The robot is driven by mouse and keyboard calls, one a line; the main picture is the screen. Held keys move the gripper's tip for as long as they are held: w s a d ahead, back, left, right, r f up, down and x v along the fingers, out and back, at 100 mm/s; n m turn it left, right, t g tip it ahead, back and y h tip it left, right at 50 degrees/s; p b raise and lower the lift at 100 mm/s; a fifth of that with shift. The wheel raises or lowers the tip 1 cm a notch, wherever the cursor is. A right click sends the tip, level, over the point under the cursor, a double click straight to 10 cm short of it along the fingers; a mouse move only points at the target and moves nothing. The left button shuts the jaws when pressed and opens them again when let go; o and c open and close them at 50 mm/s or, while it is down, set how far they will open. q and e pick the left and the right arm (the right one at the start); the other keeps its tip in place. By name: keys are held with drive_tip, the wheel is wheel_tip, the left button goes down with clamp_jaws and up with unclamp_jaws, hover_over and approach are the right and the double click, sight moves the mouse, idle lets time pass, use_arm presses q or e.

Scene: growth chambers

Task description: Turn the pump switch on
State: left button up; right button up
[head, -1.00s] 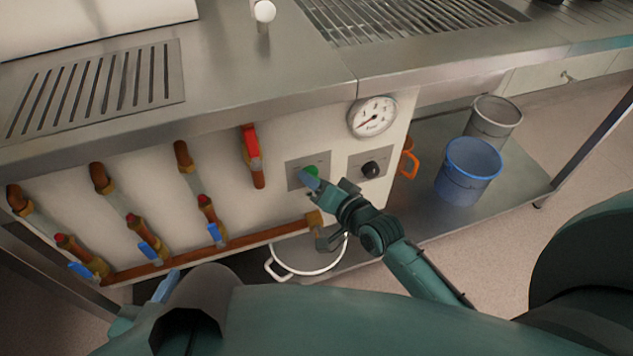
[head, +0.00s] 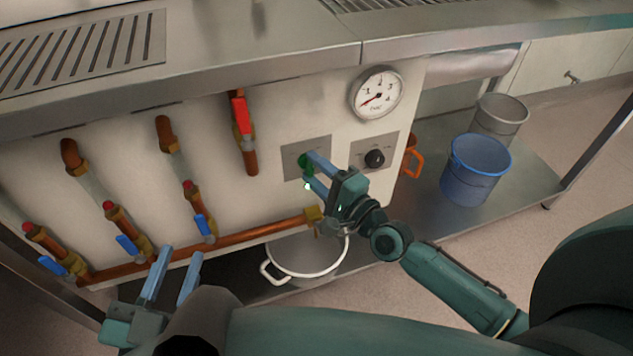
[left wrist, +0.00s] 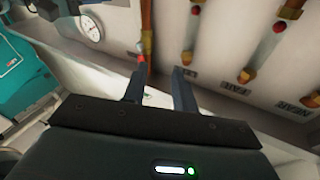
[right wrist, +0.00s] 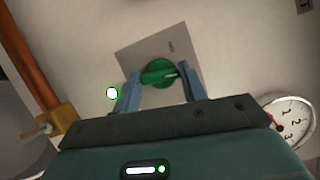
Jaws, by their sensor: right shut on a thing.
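The green rotary knob (head: 304,165) sits on a grey plate (head: 322,148) on the panel's front. It also shows in the right wrist view (right wrist: 159,73), with a pale pointer mark toward the right of that picture. The plate's lettering is too small to read. My right gripper (head: 313,172) is shut on the green knob, one finger on each side. A small bright lamp (right wrist: 111,93) glows beside the plate; it also shows in the head view (head: 307,186). My left gripper (head: 172,272) is open and empty, low at the left in front of the pipes.
A black knob (head: 375,158) on its own plate and a pressure gauge (head: 377,95) are right of the green knob. A red-handled valve (head: 241,115) and several blue-handled pipes are left. A white-rimmed pot (head: 305,258) and a blue bucket (head: 476,168) stand on the lower shelf.

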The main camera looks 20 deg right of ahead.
drive_tip(key=m+b, duration=0.2)
drive_tip(key=m+t+b, duration=0.1)
drive_tip(key=m, duration=0.1)
drive_tip(key=m+t+b, duration=0.1)
drive_tip(key=m+b, duration=0.1)
drive_tip(key=shift+a+f+b, duration=0.1)
drive_tip(key=shift+f+b, duration=0.25)
use_arm(q)
drive_tip(key=shift+w+d+r+t+h+b, duration=0.2)
drive_tip(key=shift+w+r+t+h+b, duration=0.1)
drive_tip(key=shift+r+t+h, duration=0.25)
drive_tip(key=shift+w+d+r+t+h+b, duration=0.15)
drive_tip(key=shift+w+r+t+h+b, duration=0.2)
drive_tip(key=shift+r+h, duration=0.35)
use_arm(e)
drive_tip(key=shift+r+m+t+h, duration=0.2)
drive_tip(key=shift+m+t+h, duration=0.3)
drive_tip(key=shift+m, duration=0.6)
use_arm(q)
drive_tip(key=shift+f, duration=0.1)
use_arm(e)
drive_tip(key=o, duration=1)
use_arm(q)
drive_tip(key=shift+r+m+h, duration=0.2)
drive_tip(key=shift+m+h, duration=0.05)
drive_tip(key=shift+m, duration=0.05)
use_arm(e)
drive_tip(key=shift+v, duration=3.75)
